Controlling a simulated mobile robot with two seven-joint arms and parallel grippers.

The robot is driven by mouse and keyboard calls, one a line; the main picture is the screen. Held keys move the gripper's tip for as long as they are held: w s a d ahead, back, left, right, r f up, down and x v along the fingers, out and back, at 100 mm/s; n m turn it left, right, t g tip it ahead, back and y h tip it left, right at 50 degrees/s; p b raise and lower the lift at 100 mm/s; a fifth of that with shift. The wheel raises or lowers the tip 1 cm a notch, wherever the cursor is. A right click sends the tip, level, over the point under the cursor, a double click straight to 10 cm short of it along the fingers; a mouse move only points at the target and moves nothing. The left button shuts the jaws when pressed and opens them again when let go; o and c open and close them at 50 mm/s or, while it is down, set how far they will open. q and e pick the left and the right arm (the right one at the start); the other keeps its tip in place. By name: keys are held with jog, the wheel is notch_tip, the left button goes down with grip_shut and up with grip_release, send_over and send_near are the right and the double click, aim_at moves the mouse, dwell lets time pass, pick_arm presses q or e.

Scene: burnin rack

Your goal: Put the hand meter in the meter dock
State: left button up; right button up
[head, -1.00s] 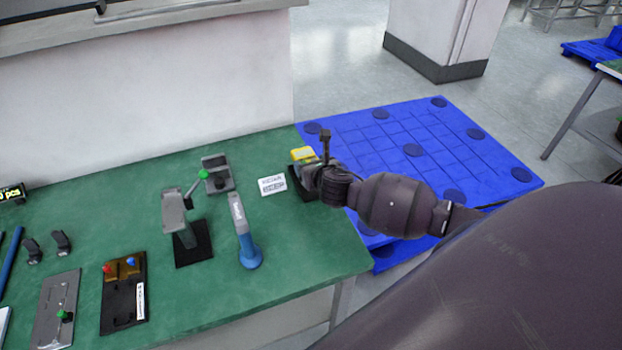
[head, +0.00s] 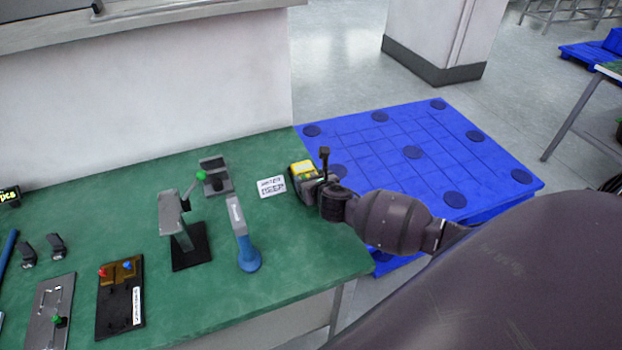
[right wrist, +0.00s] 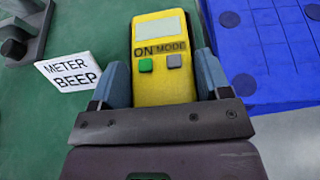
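The hand meter (head: 303,168) is yellow, with a pale screen and green and grey buttons; it fills the middle of the right wrist view (right wrist: 160,60). My right gripper (head: 312,186) is at the right end of the green bench. Its two bluish fingers (right wrist: 160,85) lie against both sides of the meter. Contact under the meter is hidden. A grey cradle (head: 216,180), which looks like the meter dock, stands empty on the bench to the left of the gripper; part of it shows at top left in the right wrist view (right wrist: 22,30). My left gripper is out of view.
A white METER BEEP card (head: 271,187) lies between cradle and meter. A grey stand with a green-knobbed lever (head: 185,235) and a blue-handled tool (head: 246,245) stand in front of the cradle. A blue pallet (head: 400,150) lies beyond the bench edge.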

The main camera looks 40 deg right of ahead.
jog(key=shift+o, duration=0.4)
jog(key=shift+r, duration=0.2)
jog(key=shift+o, duration=0.3)
jog(key=shift+s+r, duration=0.1)
jog(key=shift+s, duration=0.2)
jog(key=p+v, duration=0.2)
jog(key=v, duration=0.8)
jog(key=shift+s+a, duration=0.1)
jog(key=shift+s, duration=0.1)
jog(key=shift+s+a+r, duration=0.1)
jog(key=shift+s+r, duration=0.05)
jog(key=shift+s, duration=0.3)
